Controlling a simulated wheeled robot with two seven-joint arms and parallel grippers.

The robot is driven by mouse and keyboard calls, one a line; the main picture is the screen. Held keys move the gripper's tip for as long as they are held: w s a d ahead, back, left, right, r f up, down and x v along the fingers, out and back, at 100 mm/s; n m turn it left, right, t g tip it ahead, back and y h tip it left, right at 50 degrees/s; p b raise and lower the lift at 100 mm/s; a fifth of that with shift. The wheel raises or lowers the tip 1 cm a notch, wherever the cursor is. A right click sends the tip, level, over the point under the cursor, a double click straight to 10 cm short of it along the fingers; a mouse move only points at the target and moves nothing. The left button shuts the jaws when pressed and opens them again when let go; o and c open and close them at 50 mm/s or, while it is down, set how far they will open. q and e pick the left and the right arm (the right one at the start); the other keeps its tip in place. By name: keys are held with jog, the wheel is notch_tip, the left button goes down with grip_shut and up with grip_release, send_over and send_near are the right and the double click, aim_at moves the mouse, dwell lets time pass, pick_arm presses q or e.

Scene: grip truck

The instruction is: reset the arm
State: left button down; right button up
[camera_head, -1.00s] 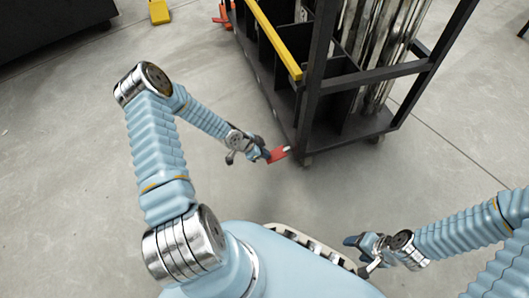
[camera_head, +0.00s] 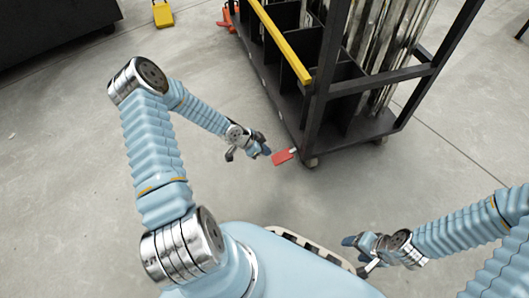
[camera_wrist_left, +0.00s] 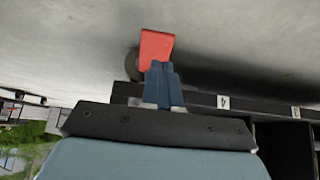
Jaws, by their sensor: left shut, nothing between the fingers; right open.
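My left gripper (camera_head: 265,150) is in the middle of the head view, its two blue fingers (camera_wrist_left: 163,85) shut together with nothing between them. A small red tag (camera_head: 283,157) is at the near lower corner of the dark cart (camera_head: 315,120), just right of the left fingertips, with a small gap. In the left wrist view the red tag (camera_wrist_left: 156,48) appears just beyond the fingertips. My right gripper (camera_head: 350,241) is at the lower right beside my base, open and empty.
The cart has a yellow rail (camera_head: 283,45), dark dividers and shiny upright metal pieces (camera_head: 385,50). A wheel (camera_head: 311,163) sits under its corner. A yellow object (camera_head: 162,14) stands on the floor at the back. Concrete floor (camera_head: 60,200) is clear on the left.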

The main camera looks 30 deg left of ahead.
pick_arm(q)
jog(key=s+a+f+p+v, duration=0.1)
jog(key=p+v, duration=0.1)
jog(key=v, duration=0.6)
jog(key=shift+p, duration=0.35)
